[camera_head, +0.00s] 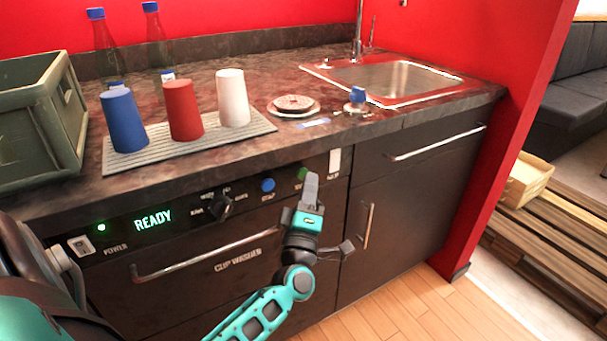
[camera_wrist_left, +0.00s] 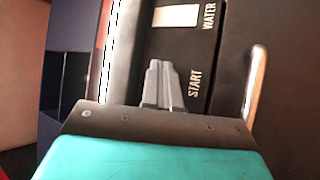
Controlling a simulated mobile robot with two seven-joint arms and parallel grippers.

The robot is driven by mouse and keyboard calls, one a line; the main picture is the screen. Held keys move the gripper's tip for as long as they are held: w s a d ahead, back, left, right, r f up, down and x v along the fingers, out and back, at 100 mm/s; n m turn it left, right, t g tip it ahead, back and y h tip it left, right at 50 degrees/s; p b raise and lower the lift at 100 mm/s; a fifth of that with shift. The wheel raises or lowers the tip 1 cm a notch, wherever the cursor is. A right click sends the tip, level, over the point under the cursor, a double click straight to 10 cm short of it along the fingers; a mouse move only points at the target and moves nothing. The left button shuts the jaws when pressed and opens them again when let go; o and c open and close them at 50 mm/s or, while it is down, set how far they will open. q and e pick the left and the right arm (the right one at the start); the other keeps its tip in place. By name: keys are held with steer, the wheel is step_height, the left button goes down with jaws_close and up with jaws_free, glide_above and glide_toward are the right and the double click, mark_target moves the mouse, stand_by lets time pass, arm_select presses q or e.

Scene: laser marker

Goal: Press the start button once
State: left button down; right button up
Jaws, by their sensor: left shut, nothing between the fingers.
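The cup washer's dark front panel (camera_head: 185,214) has a lit green READY display (camera_head: 153,220). The green start button (camera_head: 302,173) is at the right part of the panel and is partly covered by my gripper. My left gripper (camera_head: 311,181) is shut and empty, with its fingertips right at the button. I cannot tell whether they touch it. In the left wrist view the shut fingers (camera_wrist_left: 162,84) point at the panel beside the START label (camera_wrist_left: 195,83), and the button is hidden behind them. My right gripper is not in view.
A blue stop button (camera_head: 268,185) and a black knob (camera_head: 221,207) sit left of the start button. A white water panel (camera_head: 335,161) is just right. A metal handle bar (camera_head: 205,258) sticks out below. Cups stand on a grey mat (camera_head: 188,147) above.

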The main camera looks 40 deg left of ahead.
arm_select(q)
steer(key=shift+w+a, duration=0.15)
steer(key=shift+a, duration=0.25)
stand_by(0.5)
steer(key=shift+d, duration=0.15)
steer(key=shift+s+d, duration=0.35)
steer(key=shift+d, duration=0.25)
steer(key=shift+d, duration=0.1)
steer(key=d, duration=0.1)
steer(key=s+d+p, duration=0.1)
steer(key=d, duration=0.1)
steer(key=s+d, duration=0.1)
steer(key=shift+d, duration=0.25)
stand_by(0.8)
